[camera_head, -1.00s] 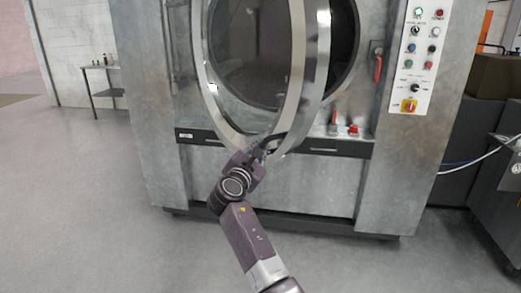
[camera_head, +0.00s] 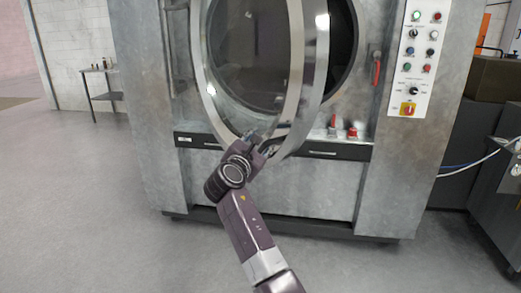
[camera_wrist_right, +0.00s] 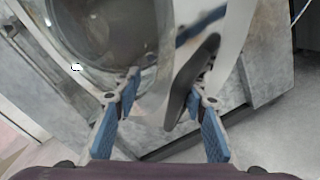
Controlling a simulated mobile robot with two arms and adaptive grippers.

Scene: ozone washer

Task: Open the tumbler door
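The tumbler door (camera_head: 308,75) is a round glass door with a wide metal rim, standing ajar from the grey washer, with the dark drum opening (camera_head: 345,45) showing to its right. My right gripper (camera_head: 262,143) is at the door's lower rim. In the right wrist view my right gripper (camera_wrist_right: 160,108) has its two blue-padded fingers spread apart. A dark handle (camera_wrist_right: 192,82) on the door lies close to the right finger; I cannot tell if they touch. The door's glass (camera_wrist_right: 110,30) lies beyond the left finger. My left gripper is not in view.
A control panel (camera_head: 418,55) with buttons is on the washer's right side, beside a red handle (camera_head: 376,70). Red-topped fittings (camera_head: 352,131) sit below the opening. A small table (camera_head: 102,95) stands at the back left. The floor at left (camera_head: 80,200) is clear.

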